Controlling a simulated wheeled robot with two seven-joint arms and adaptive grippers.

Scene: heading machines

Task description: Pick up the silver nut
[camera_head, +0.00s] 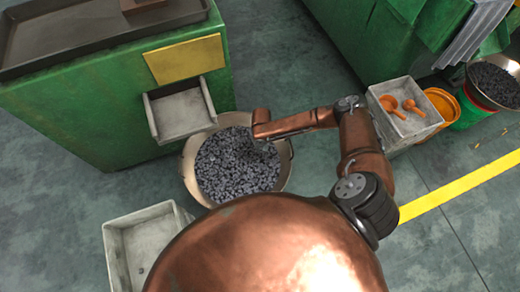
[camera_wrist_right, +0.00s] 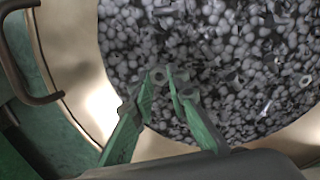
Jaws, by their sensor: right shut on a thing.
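A wide pale metal bowl (camera_head: 187,170) stands on the floor, full of small dark grey and silver nuts and bolts (camera_head: 230,168). My right arm reaches in from the right, and its gripper (camera_wrist_right: 168,80) is over the bowl. In the wrist view its two green fingers come together at the tips, shut on a small silver nut (camera_wrist_right: 158,76) with a round hole. The tips are close to the pile; I cannot tell whether they touch it. In the head view my arm covers most of the gripper. My left gripper is not in view.
A green machine (camera_head: 80,115) with a grey chute (camera_head: 180,113) stands behind the bowl. A grey crate (camera_head: 405,113) with orange scoops and an orange bucket (camera_head: 443,104) are at right.

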